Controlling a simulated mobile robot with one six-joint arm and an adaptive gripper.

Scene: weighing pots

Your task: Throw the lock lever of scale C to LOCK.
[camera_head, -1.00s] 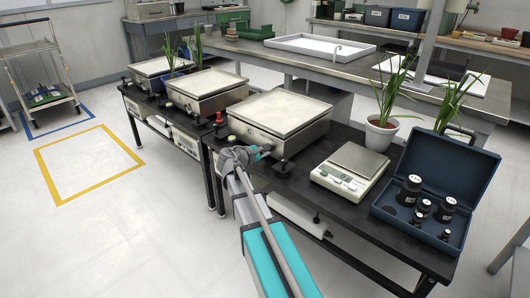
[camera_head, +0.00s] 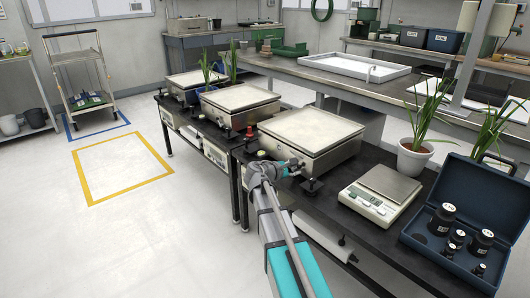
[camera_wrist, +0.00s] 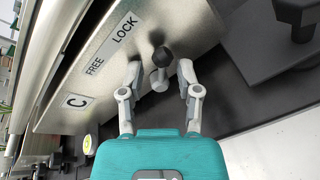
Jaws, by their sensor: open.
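Scale C (camera_head: 308,133) is the nearest of the metal box scales on the dark bench. In the wrist view its front face carries a C label (camera_wrist: 76,101) and a FREE/LOCK plate (camera_wrist: 112,44). My gripper (camera_wrist: 160,74) is open, with one fingertip on either side of the lever and visible gaps. In the head view my gripper (camera_head: 290,168) is at the front face of scale C, and the lever is too small to make out there.
A black knobbed foot (camera_wrist: 294,12) stands close to the right of the lever. A small white balance (camera_head: 381,194), a potted plant (camera_head: 412,160) and a blue weight case (camera_head: 470,215) are to the right on the bench. Open floor lies left.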

